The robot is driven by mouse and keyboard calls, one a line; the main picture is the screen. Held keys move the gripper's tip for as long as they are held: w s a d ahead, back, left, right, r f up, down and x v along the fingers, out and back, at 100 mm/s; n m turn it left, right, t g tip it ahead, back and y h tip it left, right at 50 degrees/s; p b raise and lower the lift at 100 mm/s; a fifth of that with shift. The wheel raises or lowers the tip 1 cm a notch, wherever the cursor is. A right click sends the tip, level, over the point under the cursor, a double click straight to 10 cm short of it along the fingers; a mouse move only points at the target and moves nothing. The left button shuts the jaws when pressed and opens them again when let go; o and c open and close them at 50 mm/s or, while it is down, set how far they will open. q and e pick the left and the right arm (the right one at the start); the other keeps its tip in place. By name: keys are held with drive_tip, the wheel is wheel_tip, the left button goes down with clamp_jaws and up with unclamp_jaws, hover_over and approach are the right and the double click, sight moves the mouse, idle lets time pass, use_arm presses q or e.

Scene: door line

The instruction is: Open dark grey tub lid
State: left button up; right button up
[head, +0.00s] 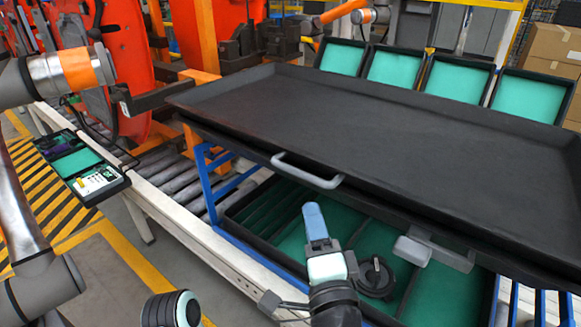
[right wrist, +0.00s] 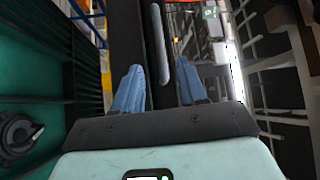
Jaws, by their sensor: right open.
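The dark grey tub lid (head: 400,125) is a broad, shallow-rimmed panel in the head view, slanting across the middle and right. A light grey bar handle (head: 307,170) is on its front edge; the bar also shows in the right wrist view (right wrist: 160,45). My right gripper (head: 315,218) is below and in front of the handle, apart from it. Its blue fingers (right wrist: 158,90) are spread with nothing between them, and the bar lies beyond their tips.
Below the lid's front edge are green-lined compartments (head: 290,240) with a black round knob (head: 375,275). A grey latch-like block (head: 430,250) sits on the front edge to the right. Green-faced bins (head: 393,68) line the back. A small open case (head: 85,165) lies left.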

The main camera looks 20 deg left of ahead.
sight(302, 178)
use_arm(q)
drive_tip(key=r+p, duration=0.1)
drive_tip(key=s+r+p, duration=0.1)
drive_tip(key=shift+s+r+g+p, duration=0.1)
drive_tip(key=shift+r+g+p, duration=0.05)
drive_tip(key=shift+g+p, duration=0.2)
use_arm(e)
drive_tip(key=x, duration=1.2)
drive_tip(key=shift+w+a, duration=0.1)
drive_tip(key=shift+w, duration=0.25)
clamp_jaws()
